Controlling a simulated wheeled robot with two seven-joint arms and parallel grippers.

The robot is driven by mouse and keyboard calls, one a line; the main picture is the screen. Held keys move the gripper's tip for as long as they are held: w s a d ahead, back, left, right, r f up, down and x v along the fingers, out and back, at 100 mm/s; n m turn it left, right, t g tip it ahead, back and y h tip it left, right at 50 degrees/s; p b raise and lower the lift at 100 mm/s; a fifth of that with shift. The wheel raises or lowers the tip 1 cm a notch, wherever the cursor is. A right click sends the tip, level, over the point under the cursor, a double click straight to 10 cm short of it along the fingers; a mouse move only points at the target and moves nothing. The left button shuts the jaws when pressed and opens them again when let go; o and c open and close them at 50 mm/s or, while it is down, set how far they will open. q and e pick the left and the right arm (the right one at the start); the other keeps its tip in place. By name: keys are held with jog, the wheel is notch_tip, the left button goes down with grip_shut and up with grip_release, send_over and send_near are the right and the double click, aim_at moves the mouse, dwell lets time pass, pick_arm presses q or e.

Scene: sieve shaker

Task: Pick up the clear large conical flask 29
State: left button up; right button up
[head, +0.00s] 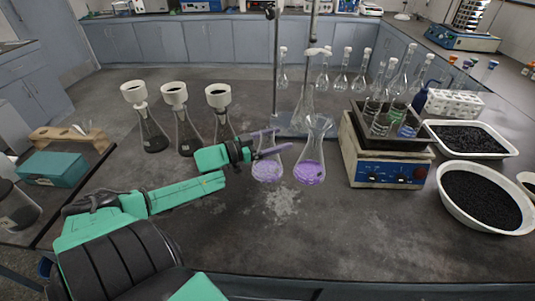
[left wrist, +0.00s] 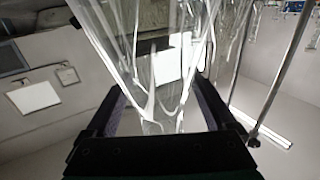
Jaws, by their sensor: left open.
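Two clear conical flasks with purple liquid stand side by side on the dark bench in the head view, a left one (head: 268,172) and a right one (head: 310,168). No number can be read on either. My left gripper (head: 286,138) is at the upper part of the left flask, its fingers open and pointing right. In the left wrist view, clear glass (left wrist: 160,65) shows between and beyond the open fingers of my left gripper (left wrist: 162,98). I cannot tell whether a finger touches it. The left flask's neck is partly hidden. My right gripper is not in view.
Several flasks with white funnels (head: 174,97) stand to the left. A metal stand (head: 276,70) rises behind. A hotplate-like box (head: 384,174) with a dark tray stands right, beside a white bowl of black grains (head: 443,190). The front bench is clear.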

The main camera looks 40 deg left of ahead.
pick_arm(q)
grip_shut()
jog(key=shift+r, duration=0.15)
notch_tip(320, 180, up, 25)
jog(key=p, duration=1.2)
